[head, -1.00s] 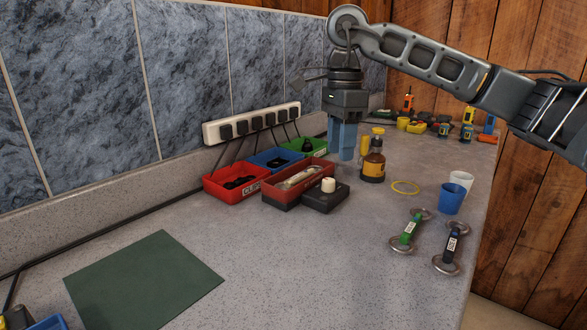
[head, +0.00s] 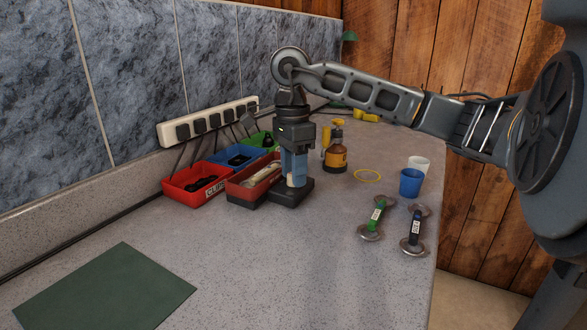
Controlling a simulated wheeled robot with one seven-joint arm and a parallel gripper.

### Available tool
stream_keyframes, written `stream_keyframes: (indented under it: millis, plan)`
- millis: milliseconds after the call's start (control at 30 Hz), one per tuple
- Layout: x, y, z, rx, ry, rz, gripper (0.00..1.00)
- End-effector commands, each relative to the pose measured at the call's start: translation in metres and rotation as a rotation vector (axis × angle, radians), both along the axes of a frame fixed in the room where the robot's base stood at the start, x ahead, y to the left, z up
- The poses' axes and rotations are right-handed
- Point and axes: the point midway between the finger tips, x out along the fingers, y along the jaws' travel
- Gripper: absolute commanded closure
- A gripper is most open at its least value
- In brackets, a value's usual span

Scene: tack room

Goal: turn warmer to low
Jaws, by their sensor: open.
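The warmer appears to be the red tray on a dark base (head: 249,190), with a low black control box (head: 291,197) at its right end. A pale knob (head: 290,181) on the box shows partly between the fingers. My gripper (head: 294,178) points straight down over the box, its blue fingers open around or just in front of the knob. I cannot tell whether they touch it. The knob's setting and any markings are hidden or too small to read.
The front counter is clear around a green mat (head: 105,290).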

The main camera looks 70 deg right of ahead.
Motion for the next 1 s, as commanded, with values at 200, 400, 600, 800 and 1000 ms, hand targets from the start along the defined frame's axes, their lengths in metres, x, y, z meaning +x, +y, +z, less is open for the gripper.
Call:
stream_keyframes:
  millis: [200,400,600,800,1000]
  plan:
    - [0.0000,0.0000,-0.0001,0.000,0.000,0.000,0.61]
    - [0.0000,0.0000,0.0001,0.000,0.000,0.000,0.80]
    - [0.0000,0.0000,0.0002,0.000,0.000,0.000,1.00]
    - [0.0000,-0.0001,-0.0007,0.000,0.000,-0.014,1.00]
    - [-0.0002,-0.0002,-0.0033,-0.002,0.001,-0.083,1.00]
